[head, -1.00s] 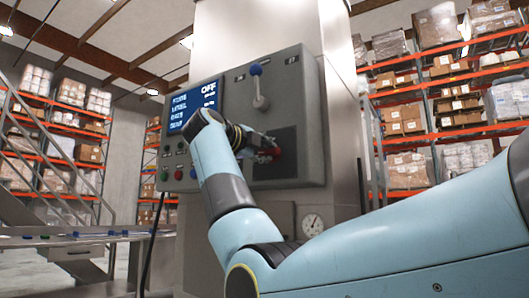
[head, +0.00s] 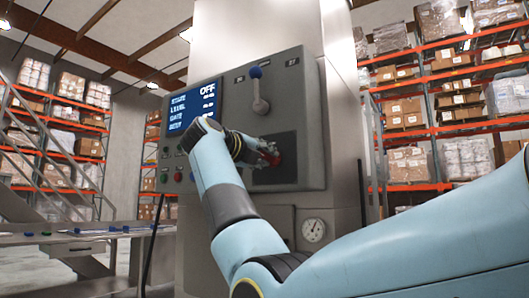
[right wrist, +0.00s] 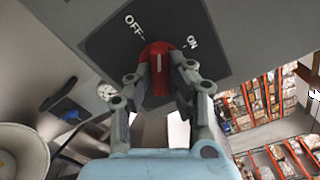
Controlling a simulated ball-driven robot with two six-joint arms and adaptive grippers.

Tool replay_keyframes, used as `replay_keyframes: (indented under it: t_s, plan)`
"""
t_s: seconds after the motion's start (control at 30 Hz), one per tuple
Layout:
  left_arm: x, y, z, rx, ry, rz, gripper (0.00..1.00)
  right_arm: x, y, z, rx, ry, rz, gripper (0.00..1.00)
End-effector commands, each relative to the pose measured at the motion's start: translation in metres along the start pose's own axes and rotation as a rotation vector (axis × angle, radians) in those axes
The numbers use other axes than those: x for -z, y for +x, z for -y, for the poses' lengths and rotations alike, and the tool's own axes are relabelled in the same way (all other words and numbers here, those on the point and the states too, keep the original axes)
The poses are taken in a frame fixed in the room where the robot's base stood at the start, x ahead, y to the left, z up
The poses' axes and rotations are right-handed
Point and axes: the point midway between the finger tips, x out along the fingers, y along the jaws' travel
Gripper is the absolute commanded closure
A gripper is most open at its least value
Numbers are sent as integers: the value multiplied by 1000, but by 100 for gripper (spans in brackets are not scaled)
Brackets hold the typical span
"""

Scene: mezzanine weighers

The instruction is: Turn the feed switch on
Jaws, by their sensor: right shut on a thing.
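The feed switch is a red rotary knob (right wrist: 157,68) on a dark plate (right wrist: 110,45) with OFF and ON printed in white. In the right wrist view its white line points between the OFF and ON marks. My right gripper (right wrist: 157,85) is shut on the knob, one finger on each side. In the head view the right gripper (head: 268,154) reaches the dark plate at the panel's lower right and partly hides the red knob (head: 274,156). The blue display (head: 192,107) reads OFF. My left gripper is not in view.
The grey control panel (head: 292,90) also carries a blue-tipped lever (head: 260,90) above the plate and several push buttons at lower left. A round gauge (head: 313,230) sits below. A metal bench (head: 35,240) stands at left, with shelving racks behind on both sides.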

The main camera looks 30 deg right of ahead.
Motion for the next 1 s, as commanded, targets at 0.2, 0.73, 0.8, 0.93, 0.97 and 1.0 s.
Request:
replay_keyframes:
  t_s: [0.2,0.73,0.8,0.93,0.97,1.0]
  plan:
    - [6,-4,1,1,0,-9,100,1,0,-2,-3,200,-3,100]
    - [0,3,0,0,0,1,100,2,0,-5,-4,695,-5,100]
    - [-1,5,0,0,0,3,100,2,0,-5,-4,753,-5,100]
    - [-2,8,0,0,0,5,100,2,0,-5,-4,849,-5,100]
    - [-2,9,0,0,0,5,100,2,0,-5,-4,869,-6,100]
    - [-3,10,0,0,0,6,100,2,0,-5,-4,893,-6,100]
